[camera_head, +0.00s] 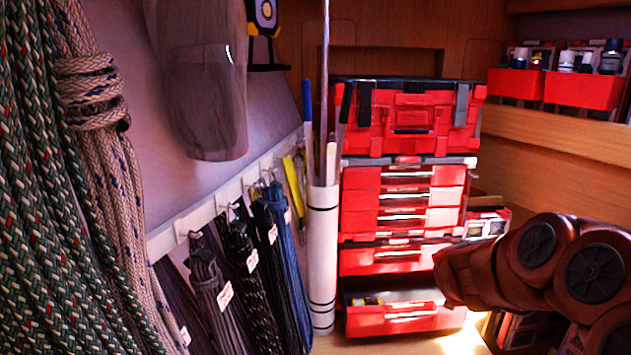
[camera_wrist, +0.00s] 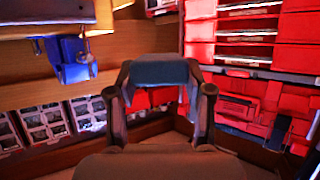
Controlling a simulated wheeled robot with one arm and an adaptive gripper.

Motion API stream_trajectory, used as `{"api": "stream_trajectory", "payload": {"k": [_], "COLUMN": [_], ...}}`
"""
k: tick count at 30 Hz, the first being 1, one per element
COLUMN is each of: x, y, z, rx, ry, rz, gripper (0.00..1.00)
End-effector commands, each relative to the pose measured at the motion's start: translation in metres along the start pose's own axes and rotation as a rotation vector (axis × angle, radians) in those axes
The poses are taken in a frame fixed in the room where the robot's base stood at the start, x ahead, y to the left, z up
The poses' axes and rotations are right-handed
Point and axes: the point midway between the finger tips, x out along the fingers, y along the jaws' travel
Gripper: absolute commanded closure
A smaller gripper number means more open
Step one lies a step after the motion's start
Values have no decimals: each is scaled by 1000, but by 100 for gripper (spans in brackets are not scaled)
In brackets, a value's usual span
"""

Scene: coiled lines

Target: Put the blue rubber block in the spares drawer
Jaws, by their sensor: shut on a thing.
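My gripper (camera_wrist: 162,76) is shut on the blue rubber block (camera_wrist: 165,69) in the wrist view, with one finger at each end of it. The block is held in the air, clear of the surfaces behind it. In the head view my arm is at the lower right; the gripper and block do not show there. The lowest drawer (camera_head: 405,322) of the red tool stack stands open, with a small yellow and dark item (camera_head: 372,300) inside. I cannot read a label on it, so I cannot tell whether it is the spares drawer.
The closed red drawers (camera_head: 405,200) and a red case (camera_head: 410,118) stand above the open drawer. A white tube (camera_head: 322,255) stands just left of the stack. Coiled lines (camera_head: 240,275) hang along the left wall. Red bins (camera_head: 583,90) sit on the right shelf.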

Motion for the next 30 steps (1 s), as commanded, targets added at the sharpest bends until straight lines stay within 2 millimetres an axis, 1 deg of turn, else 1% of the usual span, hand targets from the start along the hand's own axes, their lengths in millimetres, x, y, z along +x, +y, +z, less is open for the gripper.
{"api": "stream_trajectory", "payload": {"k": [1,6,12,15,18,21,25,30], "x": [-9,-41,-80,-96,-108,-115,-119,-119], "y": [-19,-72,-125,-143,-156,-164,-167,-167], "z": [4,18,35,43,49,52,54,53], "rx": [-14,-53,-95,-111,-124,-132,-133,-131], "ry": [0,2,6,6,6,6,6,6], "rz": [-32,-125,-228,-267,-295,-313,-322,-322], "gripper": [84,84,84,84,84,84,84,84]}}
